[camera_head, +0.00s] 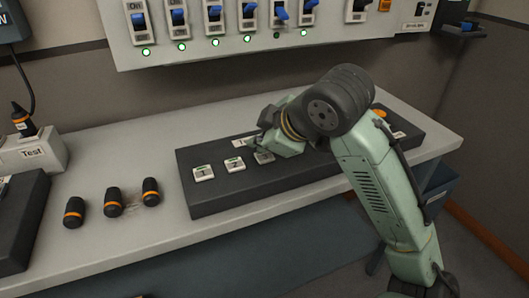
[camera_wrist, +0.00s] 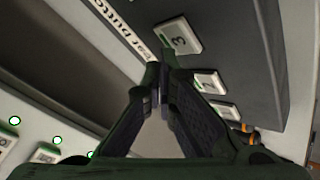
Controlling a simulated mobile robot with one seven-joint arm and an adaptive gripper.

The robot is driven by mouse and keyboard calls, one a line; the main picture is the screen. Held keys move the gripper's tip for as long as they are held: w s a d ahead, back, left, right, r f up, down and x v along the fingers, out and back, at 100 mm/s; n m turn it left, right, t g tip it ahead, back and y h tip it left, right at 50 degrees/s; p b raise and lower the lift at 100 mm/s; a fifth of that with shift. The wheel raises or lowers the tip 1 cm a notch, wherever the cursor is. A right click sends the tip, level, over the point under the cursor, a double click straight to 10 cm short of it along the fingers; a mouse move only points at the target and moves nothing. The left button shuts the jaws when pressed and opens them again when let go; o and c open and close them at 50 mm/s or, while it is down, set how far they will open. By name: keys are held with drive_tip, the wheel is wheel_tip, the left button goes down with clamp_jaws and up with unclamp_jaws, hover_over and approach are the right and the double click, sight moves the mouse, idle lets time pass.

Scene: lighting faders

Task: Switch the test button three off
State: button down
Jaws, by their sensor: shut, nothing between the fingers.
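Test button three is a pale square key marked 3 (camera_wrist: 180,36) on a dark box (camera_head: 222,198). In the head view this key (camera_head: 264,158) is partly hidden by my gripper. In the wrist view a thin green edge shows along one side of it. My gripper (camera_wrist: 160,82) is shut and empty, its fingertips close to button three. I cannot tell whether they touch it. In the head view my gripper (camera_head: 258,147) is over the box, next to the partly covered label plate (camera_head: 239,142).
Button two (camera_head: 235,165) and button one (camera_head: 203,174) sit left of button three. Several black and orange plugs (camera_head: 151,191) stand on the grey table (camera_head: 135,235). A wall panel (camera_head: 122,45) with blue-lever switches and green lights is behind. The table left of the box has free room.

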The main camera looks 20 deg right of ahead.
sight(262, 157)
wheel_tip(262, 157, up, 6)
drive_tip(key=p, duration=0.5)
